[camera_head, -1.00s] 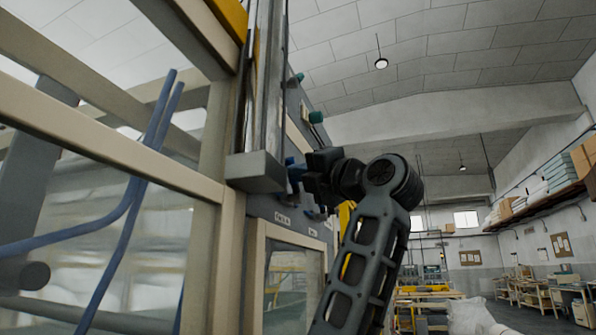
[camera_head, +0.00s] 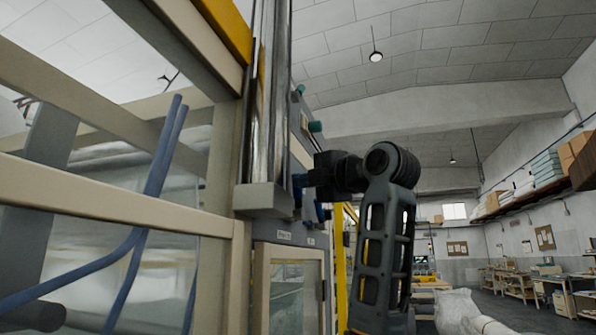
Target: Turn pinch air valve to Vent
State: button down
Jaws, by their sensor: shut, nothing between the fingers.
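My gripper (camera_head: 309,180) is a dark shape at the end of my black arm, pointing left at the grey face of the machine. It is shut and empty; its fingertips are small and hard to make out. A blue handle (camera_head: 297,192) shows on the machine face just left of the fingertips, partly hidden by the column bracket and the gripper. Another blue part (camera_head: 320,212) shows just below the gripper. I cannot tell which one is the pinch air valve, how it is turned, or whether the gripper touches it. Small white labels (camera_head: 284,236) sit below; their text is unreadable.
A metal column with a grey bracket (camera_head: 262,198) stands close left of the gripper. A beige guard frame (camera_head: 110,205) with blue hoses (camera_head: 150,190) fills the left. The right side is open, with benches (camera_head: 515,285) far off.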

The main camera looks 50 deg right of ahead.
jog(key=w+d+r+m+g+p, duration=0.1)
jog(key=w+d+p, duration=0.1)
jog(key=d, duration=0.4)
jog(key=shift+w+d+r+m+p, duration=0.3)
jog(key=shift+m+p, duration=0.1)
jog(key=shift+p, duration=0.1)
dwell(0.7)
